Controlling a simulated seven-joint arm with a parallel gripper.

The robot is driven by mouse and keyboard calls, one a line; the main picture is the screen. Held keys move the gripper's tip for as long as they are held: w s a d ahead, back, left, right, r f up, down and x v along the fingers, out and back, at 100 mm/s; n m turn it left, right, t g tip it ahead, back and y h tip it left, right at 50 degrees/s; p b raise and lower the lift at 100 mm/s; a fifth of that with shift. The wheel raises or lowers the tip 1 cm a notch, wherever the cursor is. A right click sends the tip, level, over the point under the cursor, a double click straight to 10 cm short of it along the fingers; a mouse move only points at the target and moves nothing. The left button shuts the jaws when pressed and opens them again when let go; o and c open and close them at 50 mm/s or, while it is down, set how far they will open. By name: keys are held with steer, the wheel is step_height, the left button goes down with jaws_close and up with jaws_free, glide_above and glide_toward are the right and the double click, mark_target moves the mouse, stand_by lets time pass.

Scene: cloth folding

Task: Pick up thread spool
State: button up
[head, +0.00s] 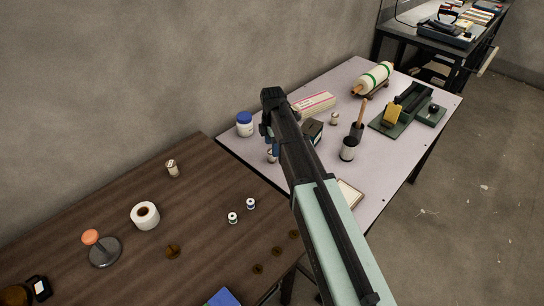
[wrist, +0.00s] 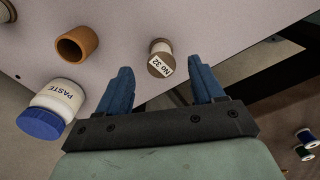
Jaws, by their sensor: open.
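A pale thread spool with a brown rim and a "NO 32" label (wrist: 160,62) stands on the light table (wrist: 215,25) in the wrist view. It shows between and beyond my two blue fingertips, apart from both. My gripper (wrist: 160,70) is open and empty. In the head view my gripper (head: 266,132) is over the left end of the light table, and a small pale spool (head: 271,156) is partly visible beside it. Other spools are a pale one (head: 172,168), a green-and-white one (head: 233,217) and a blue-and-white one (head: 250,203) on the brown table.
A paste jar with a blue lid (wrist: 52,108) and an orange-brown tube (wrist: 77,45) are near the labelled spool. A dark cup (head: 348,149) and a green-based device (head: 405,110) stand farther right. A white tape roll (head: 145,215) sits on the brown table (head: 205,265).

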steer(key=shift+f, duration=2.6)
steer(key=shift+c, duration=0.2)
steer(key=c, duration=1.1)
